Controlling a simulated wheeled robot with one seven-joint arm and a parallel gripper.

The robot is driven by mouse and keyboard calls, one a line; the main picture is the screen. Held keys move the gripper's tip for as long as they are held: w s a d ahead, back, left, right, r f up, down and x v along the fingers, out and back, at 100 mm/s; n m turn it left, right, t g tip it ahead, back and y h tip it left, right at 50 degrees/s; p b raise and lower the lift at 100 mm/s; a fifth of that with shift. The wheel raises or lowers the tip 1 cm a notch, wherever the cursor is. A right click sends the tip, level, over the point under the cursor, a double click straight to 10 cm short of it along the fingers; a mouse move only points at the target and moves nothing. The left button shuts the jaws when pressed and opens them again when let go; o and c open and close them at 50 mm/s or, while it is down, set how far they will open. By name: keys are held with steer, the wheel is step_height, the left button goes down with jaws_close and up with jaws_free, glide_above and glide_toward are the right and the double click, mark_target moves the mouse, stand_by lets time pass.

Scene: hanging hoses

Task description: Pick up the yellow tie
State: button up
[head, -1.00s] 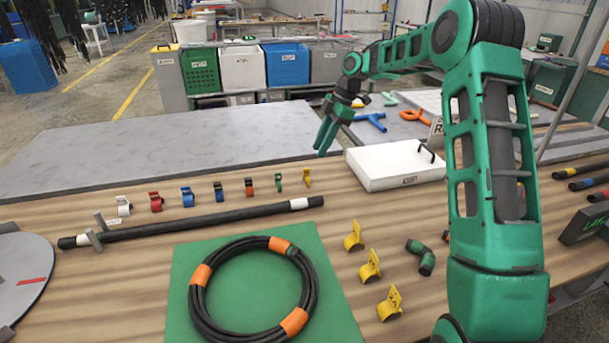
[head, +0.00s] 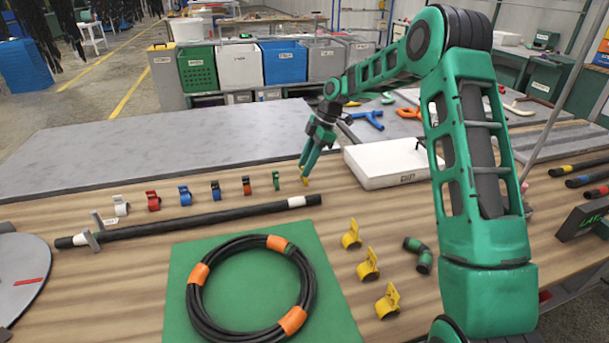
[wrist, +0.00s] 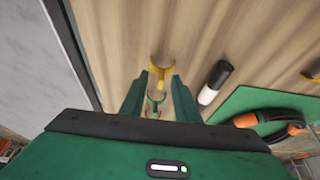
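The yellow tie (head: 305,181) stands on the wooden bench at the right end of a row of small coloured ties. My gripper (head: 303,168) is pointed down at it from above, and the fingers partly hide it in the head view. In the wrist view the yellow tie (wrist: 162,74) lies just past the open fingertips (wrist: 162,76), roughly in line with the gap. Whether the fingers touch it cannot be told. A green tie (wrist: 154,103) shows through the gap between the fingers; in the head view it stands just left (head: 276,180).
A black rod (head: 200,220) with white bands lies in front of the row. A white box (head: 385,164) stands close to the right of my gripper. A coiled hose (head: 200,310) rests on a green mat (head: 182,262). Larger yellow clips (head: 367,265) stand to its right.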

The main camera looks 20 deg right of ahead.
jaws_close()
steer(key=shift+r, duration=0.1)
steer(key=shift+r, duration=0.5)
steer(key=r, duration=0.3)
steer(key=shift+s+a+r, duration=0.25)
steer(key=shift+a, duration=0.1)
steer(key=s+a+r, duration=0.5)
steer(key=a+r, duration=0.1)
steer(key=a, duration=0.3)
steer(key=shift+s+a+r, duration=0.15)
steer(key=shift+s+r, duration=0.05)
steer(key=shift+s, duration=0.1)
